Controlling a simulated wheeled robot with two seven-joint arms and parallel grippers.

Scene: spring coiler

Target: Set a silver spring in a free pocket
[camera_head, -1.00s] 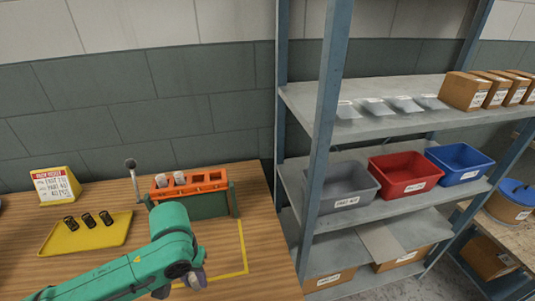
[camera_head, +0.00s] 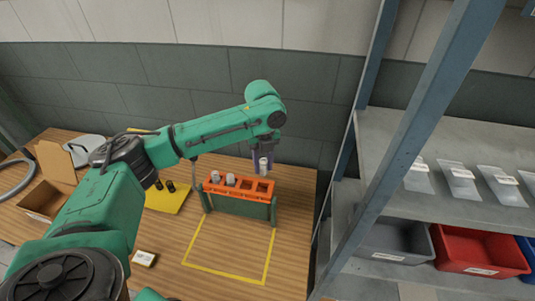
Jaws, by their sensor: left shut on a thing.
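My left gripper (camera_head: 262,157) is shut on a silver spring (camera_head: 263,168), held upright above the right end of the orange rack (camera_head: 238,196). The rack stands on green supports on the wooden table. Two silver springs sit in its two left pockets, one in the leftmost (camera_head: 215,177) and one beside it (camera_head: 230,179). The two right pockets look dark and empty: the third pocket (camera_head: 246,185) and the rightmost pocket (camera_head: 262,187). The held spring is over the rightmost pocket, seemingly apart from the rack. My right gripper is not in view.
A yellow tray (camera_head: 168,203) with black springs is left of the rack, partly behind my arm. A cardboard box (camera_head: 40,200) stands far left. Yellow tape (camera_head: 224,272) marks clear table in front. A shelf post (camera_head: 415,130) and grey bin (camera_head: 393,240) are at right.

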